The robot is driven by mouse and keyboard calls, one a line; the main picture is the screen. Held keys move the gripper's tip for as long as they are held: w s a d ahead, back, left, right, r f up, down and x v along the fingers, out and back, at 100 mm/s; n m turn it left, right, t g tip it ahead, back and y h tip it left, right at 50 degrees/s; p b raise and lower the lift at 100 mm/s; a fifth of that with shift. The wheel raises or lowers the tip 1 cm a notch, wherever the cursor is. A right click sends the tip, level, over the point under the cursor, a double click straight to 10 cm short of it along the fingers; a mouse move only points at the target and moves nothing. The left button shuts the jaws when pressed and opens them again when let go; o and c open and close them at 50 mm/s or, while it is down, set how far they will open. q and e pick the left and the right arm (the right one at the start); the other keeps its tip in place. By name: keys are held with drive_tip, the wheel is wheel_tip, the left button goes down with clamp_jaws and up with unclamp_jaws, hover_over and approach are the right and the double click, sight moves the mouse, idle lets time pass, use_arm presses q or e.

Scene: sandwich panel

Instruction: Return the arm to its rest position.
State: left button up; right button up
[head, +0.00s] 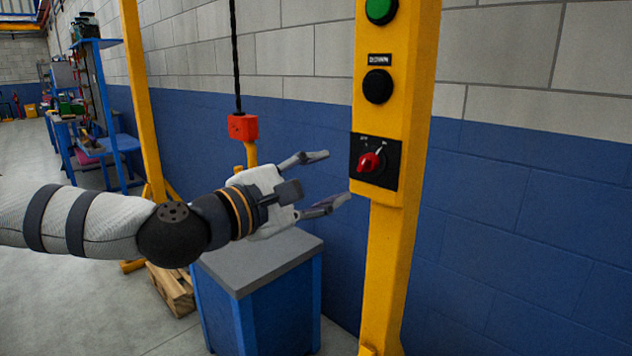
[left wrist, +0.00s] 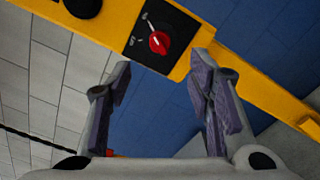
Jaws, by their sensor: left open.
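My left gripper (head: 326,180) is open and empty in the head view, its fingers pointing right toward the yellow post (head: 392,250). The left gripper also shows in the left wrist view (left wrist: 160,90), with its two fingers spread apart. A red rotary switch (head: 369,162) on a black plate sits on the post just beyond the fingertips, and nothing lies between the fingers. In the left wrist view the red switch (left wrist: 159,42) is ahead of the fingers, near the top. My right gripper is in neither view.
A green button (head: 380,10) and a black button (head: 377,86) marked DOWN sit above the switch. A red hook block (head: 243,127) hangs on a chain. A blue cabinet (head: 262,312) with a grey top stands below my left gripper. Blue shelves (head: 110,110) stand further back left.

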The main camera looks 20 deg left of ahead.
use_arm(q)
drive_tip(key=shift+v, duration=1)
